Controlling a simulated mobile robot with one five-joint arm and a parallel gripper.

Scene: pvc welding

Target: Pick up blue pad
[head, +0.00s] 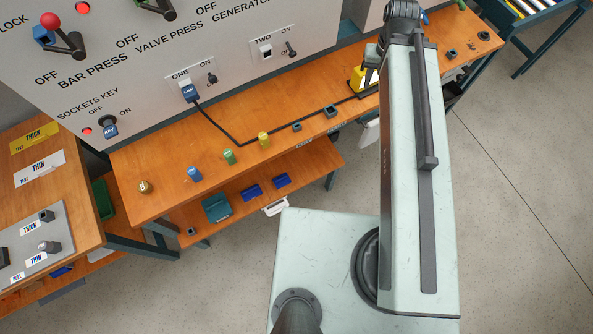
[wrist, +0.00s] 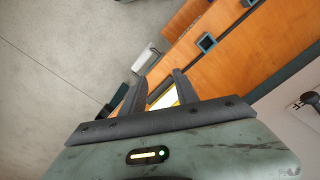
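No single item is clearly the blue pad. Two dark-blue flat pieces, a left one (head: 252,191) and a right one (head: 281,181), lie on the lower shelf in the head view. In the head view my arm reaches over the right part of the bench, far from the blue pieces.
The wooden bench (head: 330,140) runs under a control panel (head: 245,27). A yellow device (head: 356,79) with a black cable sits near my arm. A teal box (head: 216,207) is on the lower shelf. Floor is open at right.

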